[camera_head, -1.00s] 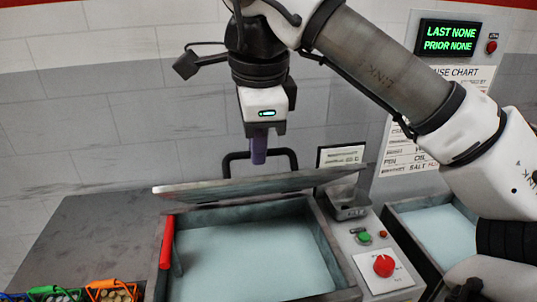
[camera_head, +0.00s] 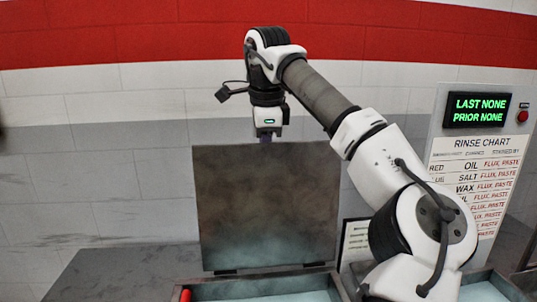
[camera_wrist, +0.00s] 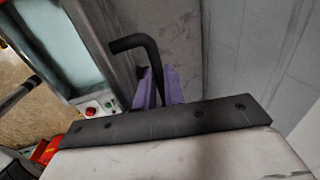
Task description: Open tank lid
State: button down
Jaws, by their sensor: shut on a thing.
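The tank lid (camera_head: 267,205) is a dark metal plate standing about upright at the back of the tank (camera_head: 255,285). Light blue liquid shows in the tank. My gripper (camera_head: 266,137) is at the lid's top edge, with its fingertips partly hidden behind it. In the wrist view my gripper's purple fingers (camera_wrist: 160,88) are shut on the lid's black bar handle (camera_wrist: 135,43). Part of the handle is hidden by the fingers and gripper body.
A rinse chart panel (camera_head: 478,180) with a green-lit display stands at the right. A small sign (camera_head: 355,240) is beside the lid. The grey counter (camera_head: 120,272) at the left is clear where visible.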

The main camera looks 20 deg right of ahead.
jog(key=shift+w+d+f+g, duration=0.15)
jog(key=shift+w+g, duration=0.1)
jog(key=shift+w, duration=0.4)
jog(key=shift+w+d+f+g, duration=0.15)
jog(key=shift+w+g, duration=0.1)
jog(key=shift+w, duration=0.35)
jog(key=shift+w+d, duration=0.1)
jog(key=shift+w, duration=0.25)
jog(key=shift+f, duration=0.1)
jog(key=c, duration=1.5)
grip_release()
jog(key=shift+w+d+f, duration=0.1)
jog(key=shift+w+f, duration=0.05)
jog(key=shift+w, duration=0.05)
jog(key=shift+w+f, duration=0.15)
